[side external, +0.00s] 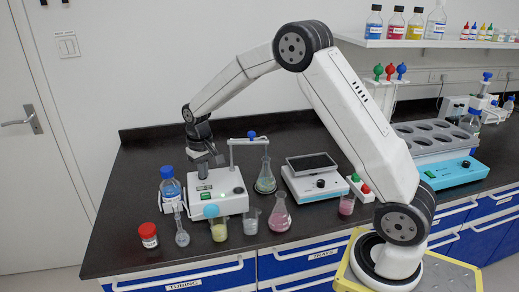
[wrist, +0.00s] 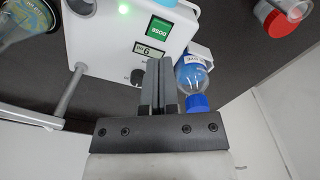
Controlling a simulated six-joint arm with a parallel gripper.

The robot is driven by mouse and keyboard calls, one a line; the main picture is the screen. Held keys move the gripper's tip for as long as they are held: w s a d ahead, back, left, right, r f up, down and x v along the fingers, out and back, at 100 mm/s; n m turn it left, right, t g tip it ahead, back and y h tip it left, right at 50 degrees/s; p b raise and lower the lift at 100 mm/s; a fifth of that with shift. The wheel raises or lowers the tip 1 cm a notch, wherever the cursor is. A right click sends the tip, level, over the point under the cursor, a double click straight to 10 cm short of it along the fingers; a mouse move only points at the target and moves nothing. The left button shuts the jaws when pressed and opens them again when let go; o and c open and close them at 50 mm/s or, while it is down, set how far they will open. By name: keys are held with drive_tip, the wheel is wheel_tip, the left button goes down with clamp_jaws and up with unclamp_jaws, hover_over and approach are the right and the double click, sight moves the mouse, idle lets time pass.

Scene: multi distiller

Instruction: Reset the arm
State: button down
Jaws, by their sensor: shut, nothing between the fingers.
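My gripper (side external: 203,172) hangs at the end of my arm, above the left end of a white device with a green button and a small display (side external: 217,195). In the wrist view my gripper (wrist: 158,65) has its two dark fingers together with nothing between them. The fingertips point toward the device's front panel (wrist: 100,40). A blue-capped bottle (wrist: 192,75) is close beside the fingers there. The same bottle (side external: 171,190) stands at the device's left side in the side view. Whether the fingers touch the device cannot be told.
Several glass vessels stand along the bench front, including a pink flask (side external: 280,213) and a yellow beaker (side external: 218,229). A red-capped jar (side external: 148,236) is near the left edge. A balance (side external: 313,180) is in the middle. The bench's back left (side external: 150,155) is clear.

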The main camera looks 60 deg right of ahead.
drive_tip(key=s+a+n+t, duration=0.1)
drive_tip(key=s+a, duration=0.2)
drive_tip(key=s, duration=0.8)
drive_tip(key=s+a+n+t, duration=0.1)
drive_tip(key=s+a, duration=0.2)
drive_tip(key=s, duration=0.8)
drive_tip(key=shift+a+r+n, duration=0.3)
drive_tip(key=shift+n, duration=0.1)
drive_tip(key=shift+w, duration=0.1)
idle(0.5)
drive_tip(key=r+m+g, duration=0.1)
drive_tip(key=m+g, duration=0.1)
drive_tip(key=m, duration=0.1)
hover_over(205, 194)
idle(0.6)
drive_tip(key=shift+f, duration=0.15)
drive_tip(key=shift+f, duration=3.1)
